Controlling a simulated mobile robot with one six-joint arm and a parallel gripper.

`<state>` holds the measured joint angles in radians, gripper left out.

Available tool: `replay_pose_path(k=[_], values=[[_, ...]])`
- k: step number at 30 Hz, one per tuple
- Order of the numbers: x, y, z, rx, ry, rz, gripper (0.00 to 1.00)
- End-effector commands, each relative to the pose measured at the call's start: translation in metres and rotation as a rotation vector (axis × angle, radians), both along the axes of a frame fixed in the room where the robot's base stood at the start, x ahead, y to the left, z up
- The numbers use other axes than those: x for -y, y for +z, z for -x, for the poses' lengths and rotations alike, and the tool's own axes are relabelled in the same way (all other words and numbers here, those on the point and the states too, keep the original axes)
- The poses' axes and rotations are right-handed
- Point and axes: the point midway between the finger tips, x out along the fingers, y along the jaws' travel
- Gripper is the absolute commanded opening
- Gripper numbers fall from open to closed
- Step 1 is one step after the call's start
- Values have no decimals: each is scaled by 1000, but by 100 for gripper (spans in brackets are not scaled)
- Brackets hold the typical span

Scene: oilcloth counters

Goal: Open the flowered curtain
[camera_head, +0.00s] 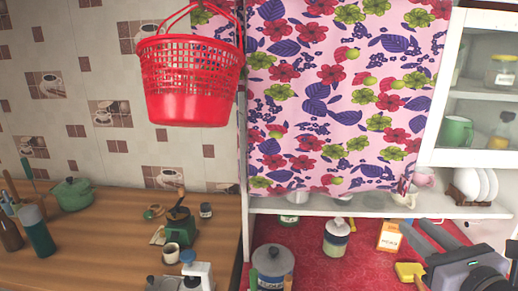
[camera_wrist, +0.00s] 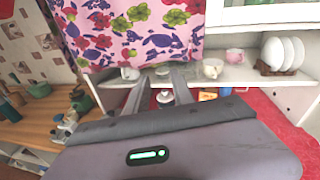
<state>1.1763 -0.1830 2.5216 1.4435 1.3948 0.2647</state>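The flowered curtain (camera_head: 335,95) is pink with red, green and purple flowers. It hangs across the cupboard front, covering most of the opening, with its lower edge just above the shelf board. It also fills the upper left of the wrist view (camera_wrist: 140,35). My gripper (camera_head: 414,224) is at the lower right, below the curtain's lower right corner. In the wrist view my gripper (camera_wrist: 160,75) has its two fingers apart, with nothing seen held between them. The fingers point toward the area below the curtain's hem. What stands behind the curtain is mostly hidden.
A red basket (camera_head: 190,90) hangs at the curtain's left edge. A white glass-door cabinet (camera_head: 432,145) is on the right. Cups and a plate rack (camera_head: 470,190) stand on the shelf. Jars and a yellow-and-white box (camera_head: 389,237) stand on the red counter below.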

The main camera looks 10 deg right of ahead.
Motion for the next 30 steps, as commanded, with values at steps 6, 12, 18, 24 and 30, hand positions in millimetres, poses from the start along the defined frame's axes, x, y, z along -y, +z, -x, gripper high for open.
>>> replay_pose_path(k=[6,12,18,24,30], values=[[48,19,17,109,-174,-105,29],[56,25,-28,101,-169,-107,29],[70,13,-87,104,-168,-95,29],[81,13,-129,103,-170,-93,29],[85,13,-144,104,-171,-94,29]])
